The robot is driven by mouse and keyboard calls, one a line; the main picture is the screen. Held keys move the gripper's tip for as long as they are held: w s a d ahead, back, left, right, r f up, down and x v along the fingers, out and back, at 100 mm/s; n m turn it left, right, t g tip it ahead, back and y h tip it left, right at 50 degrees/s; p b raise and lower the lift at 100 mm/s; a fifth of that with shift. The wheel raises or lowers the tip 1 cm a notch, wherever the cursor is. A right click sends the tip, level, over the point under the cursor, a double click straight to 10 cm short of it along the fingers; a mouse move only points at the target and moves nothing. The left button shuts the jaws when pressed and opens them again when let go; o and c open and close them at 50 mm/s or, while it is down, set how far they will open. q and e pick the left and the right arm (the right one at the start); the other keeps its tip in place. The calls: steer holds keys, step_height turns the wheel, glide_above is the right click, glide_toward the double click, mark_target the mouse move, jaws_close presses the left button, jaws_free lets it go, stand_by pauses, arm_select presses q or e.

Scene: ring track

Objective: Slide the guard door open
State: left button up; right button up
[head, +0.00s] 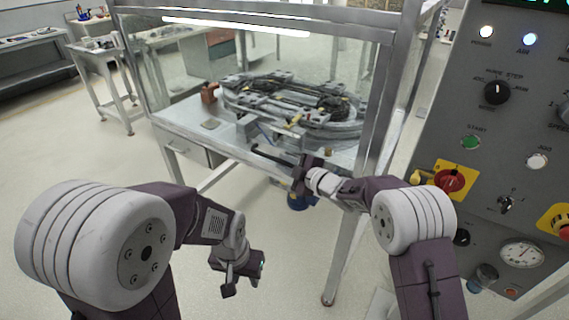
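The guard door (190,75) looks like a clear pane in a metal frame at the front of the enclosure, with a bright light strip reflected near its top. I cannot clearly make out its edges or how far it is open. Behind it the ring track (295,105) lies on a table. My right gripper (292,168) is at the table's front edge, left of the right-hand metal post (395,95); a thin dark bar extends left from it. I cannot tell whether it touches the door. My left gripper (234,286) hangs low above the floor, apart from the enclosure.
A grey control panel (480,125) with knobs, buttons and a red rotary switch (450,180) stands close on the right. A drawer (190,152) is under the table. A bench (35,60) and a small side table (95,48) are at the back left. The floor at left is clear.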

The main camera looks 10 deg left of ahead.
steer(key=shift+w+a, duration=0.1)
steer(key=shift+a, duration=0.05)
jaws_close()
stand_by(1.4)
